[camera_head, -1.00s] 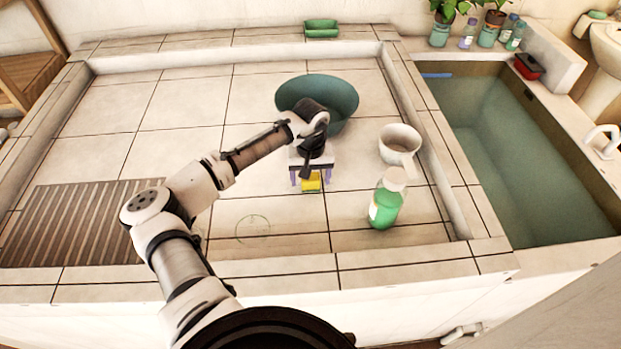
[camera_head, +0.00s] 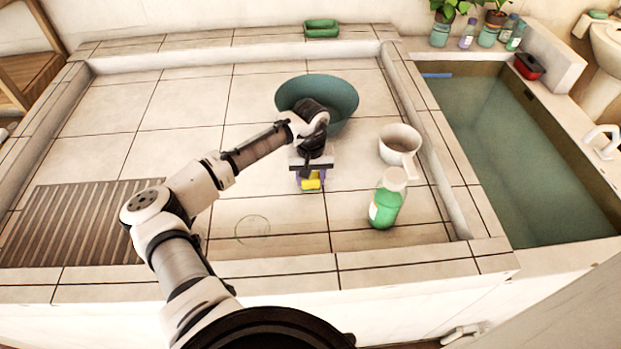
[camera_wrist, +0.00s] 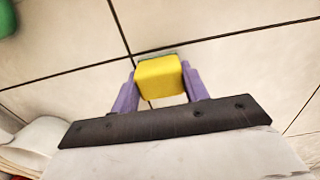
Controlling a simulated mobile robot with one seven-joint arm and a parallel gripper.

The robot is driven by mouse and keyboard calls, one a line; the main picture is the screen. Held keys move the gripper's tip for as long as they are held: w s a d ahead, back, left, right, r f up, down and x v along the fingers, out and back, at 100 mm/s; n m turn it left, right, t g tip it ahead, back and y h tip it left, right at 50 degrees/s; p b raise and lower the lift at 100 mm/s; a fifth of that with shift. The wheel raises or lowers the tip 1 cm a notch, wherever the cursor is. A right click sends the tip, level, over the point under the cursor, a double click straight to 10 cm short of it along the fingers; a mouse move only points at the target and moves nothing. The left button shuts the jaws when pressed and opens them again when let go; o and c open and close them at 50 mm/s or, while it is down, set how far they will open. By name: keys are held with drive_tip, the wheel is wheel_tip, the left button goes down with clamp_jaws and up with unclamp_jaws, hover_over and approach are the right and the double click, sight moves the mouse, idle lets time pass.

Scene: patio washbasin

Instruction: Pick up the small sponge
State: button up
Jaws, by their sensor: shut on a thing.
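The small sponge (camera_head: 311,181) is a yellow block, seen just below my gripper in the head view. In the wrist view the yellow sponge (camera_wrist: 160,78) sits between the two purple fingers, with a thin greenish-grey layer along its far edge. My gripper (camera_head: 311,178) is shut on the sponge, with a finger at each of its sides; the gripper also shows in the wrist view (camera_wrist: 159,88). The sponge is at or close to the tiled floor; I cannot tell whether it touches the tiles.
A teal basin (camera_head: 345,95) stands behind my gripper. A white dipper (camera_head: 398,143) and a green bottle (camera_head: 386,203) stand to the right. A water-filled trough (camera_head: 520,160) lies farther right. A drain grate (camera_head: 75,220) is at left. Tiles left of my gripper are clear.

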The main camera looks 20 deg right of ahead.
wheel_tip(320, 180, up, 20)
drive_tip(key=b, duration=0.3)
drive_tip(key=shift+f, duration=0.15)
